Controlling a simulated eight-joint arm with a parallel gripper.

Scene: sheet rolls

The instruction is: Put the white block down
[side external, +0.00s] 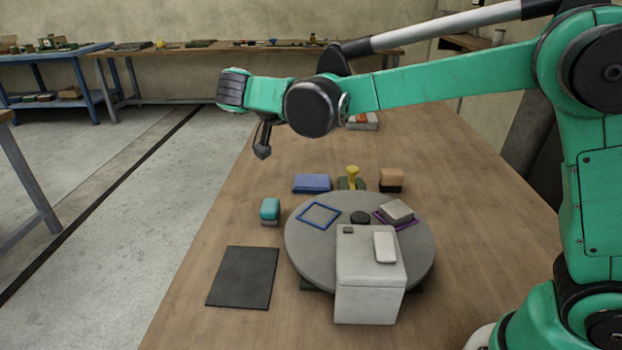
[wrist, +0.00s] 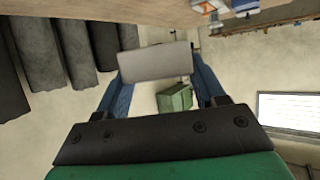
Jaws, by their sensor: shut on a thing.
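My gripper (wrist: 155,66) shows in the wrist view with its two blue fingers either side of a pale, whitish block (wrist: 155,61). The block lies crosswise between the fingertips and is gripped. In the side view my gripper (side external: 262,150) hangs in the air over the far left part of the table (side external: 225,215), clear of the things on it. The held block cannot be made out there.

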